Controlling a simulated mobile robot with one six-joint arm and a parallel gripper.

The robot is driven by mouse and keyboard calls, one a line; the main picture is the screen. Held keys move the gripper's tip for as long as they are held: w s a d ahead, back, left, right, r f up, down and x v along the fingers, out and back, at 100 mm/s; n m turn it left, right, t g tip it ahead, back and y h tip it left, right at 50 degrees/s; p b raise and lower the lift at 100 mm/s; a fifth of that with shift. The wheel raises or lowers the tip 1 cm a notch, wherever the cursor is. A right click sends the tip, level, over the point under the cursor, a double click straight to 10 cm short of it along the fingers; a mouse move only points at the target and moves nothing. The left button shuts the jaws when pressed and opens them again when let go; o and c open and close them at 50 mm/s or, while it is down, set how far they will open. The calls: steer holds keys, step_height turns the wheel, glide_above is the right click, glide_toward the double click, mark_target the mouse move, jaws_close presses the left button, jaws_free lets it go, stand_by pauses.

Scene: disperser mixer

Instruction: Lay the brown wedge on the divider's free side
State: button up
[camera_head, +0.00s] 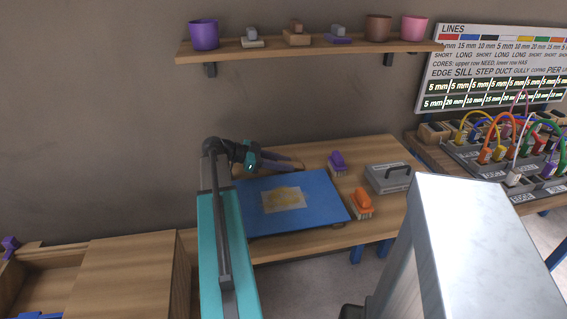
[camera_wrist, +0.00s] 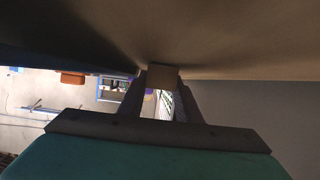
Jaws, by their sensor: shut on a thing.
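My gripper (camera_wrist: 160,85) is shut on a small tan-brown block (camera_wrist: 163,77), seen end-on between the fingertips in the wrist view. It is likely the brown wedge, but its full shape is hidden. In the head view my gripper (camera_head: 296,164) reaches right over the back of the wooden table, just behind the blue mat. The held block cannot be made out clearly there. In the wrist view the block's far end meets a broad brown surface; I cannot tell whether it touches. I cannot pick out the divider with certainty in either view.
The blue mat (camera_head: 318,207) bears a pale sheet (camera_head: 284,200). Purple (camera_head: 337,163) and orange (camera_head: 361,203) brushes and a grey case (camera_head: 388,178) stand to the right. A shelf (camera_head: 345,48) with cups hangs above. An open wooden box (camera_head: 35,282) is at lower left.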

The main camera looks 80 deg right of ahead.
steer(key=shift+f, duration=0.2)
steer(key=o, duration=0.8)
steer(key=shift+c, duration=0.2)
steer(key=shift+r, duration=0.15)
steer(key=shift+w, duration=0.1)
steer(key=b+v, duration=0.2)
steer(key=v, duration=1)
steer(key=shift+r, duration=0.1)
